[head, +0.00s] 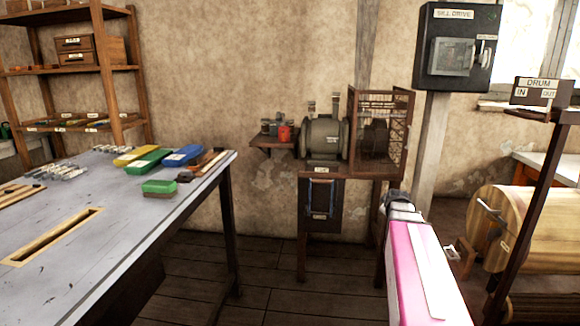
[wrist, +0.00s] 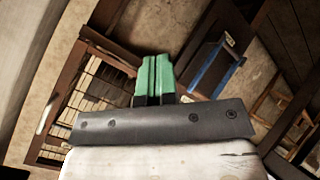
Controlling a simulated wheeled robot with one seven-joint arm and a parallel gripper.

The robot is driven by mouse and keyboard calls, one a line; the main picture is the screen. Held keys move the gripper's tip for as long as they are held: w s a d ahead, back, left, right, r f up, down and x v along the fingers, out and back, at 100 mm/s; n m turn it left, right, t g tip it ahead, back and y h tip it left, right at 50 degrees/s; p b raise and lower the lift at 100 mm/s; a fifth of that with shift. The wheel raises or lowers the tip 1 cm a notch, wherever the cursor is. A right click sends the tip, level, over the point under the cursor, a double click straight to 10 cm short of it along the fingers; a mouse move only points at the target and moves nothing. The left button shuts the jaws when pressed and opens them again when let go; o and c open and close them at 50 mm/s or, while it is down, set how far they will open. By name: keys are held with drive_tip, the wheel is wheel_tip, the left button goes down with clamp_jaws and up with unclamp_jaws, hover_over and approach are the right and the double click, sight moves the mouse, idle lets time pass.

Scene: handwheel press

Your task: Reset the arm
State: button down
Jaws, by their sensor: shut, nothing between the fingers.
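My gripper (wrist: 154,76) shows in the wrist view as two green fingers, pressed together with nothing between them. Behind them is a dark grey bracket with screws. In the head view my pink and white arm reaches up from the bottom right, its grey end in front of the post by the motor stand. The fingertips cannot be made out there. The wrist view is tilted and shows a mesh cage (wrist: 88,88) to the left of the fingers and a blue-edged panel (wrist: 212,66) to the right.
A grey worktable (head: 120,215) with green, yellow and blue blocks stands at left. A motor (head: 323,138) with a mesh guard (head: 381,130) sits on a stand at the wall. A wooden drum (head: 530,225) and a sign post (head: 530,190) stand right. Floor (head: 270,270) between is clear.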

drive_tip(key=s+a+f+m+g+y, duration=0.1)
drive_tip(key=s+a+f+m+g, duration=0.3)
drive_tip(key=s+a+f, duration=0.5)
drive_tip(key=s+a+f+m+g+y, duration=0.1)
drive_tip(key=s+a+f+m+g, duration=0.2)
drive_tip(key=s+a+f+g, duration=0.3)
drive_tip(key=s+a+f, duration=0.3)
drive_tip(key=s+a, duration=0.4)
drive_tip(key=s, duration=0.1)
drive_tip(key=shift+f+m, duration=0.2)
drive_tip(key=shift+m, duration=0.2)
